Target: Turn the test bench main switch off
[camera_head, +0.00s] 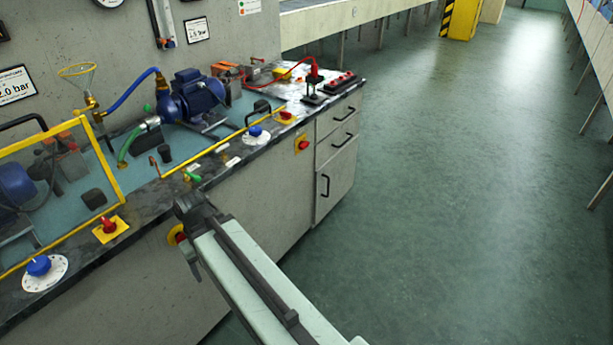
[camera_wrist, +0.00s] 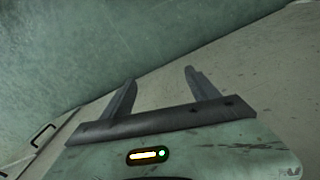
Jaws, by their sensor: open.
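Several red controls on yellow plates show in the head view; no readable label tells which is the main switch. One red knob on a yellow plate (camera_head: 109,227) sits on the bench top at the left. Another red-and-yellow switch (camera_head: 286,117) sits further along the top, and a red button on a yellow box (camera_head: 302,144) is on the bench front. A red-and-yellow control (camera_head: 176,235) on the front is partly hidden behind my gripper. My gripper (camera_wrist: 161,78) is open and empty beside the bench front. Its fingers show no contact with any switch.
The bench (camera_head: 245,195) runs along the left with a blue pump (camera_head: 197,95), hoses and a yellow-framed clear guard (camera_head: 60,185). Blue dial knobs (camera_head: 38,266) are on its top. Drawers (camera_head: 340,140) are at its far end. The green floor (camera_head: 460,190) to the right is clear.

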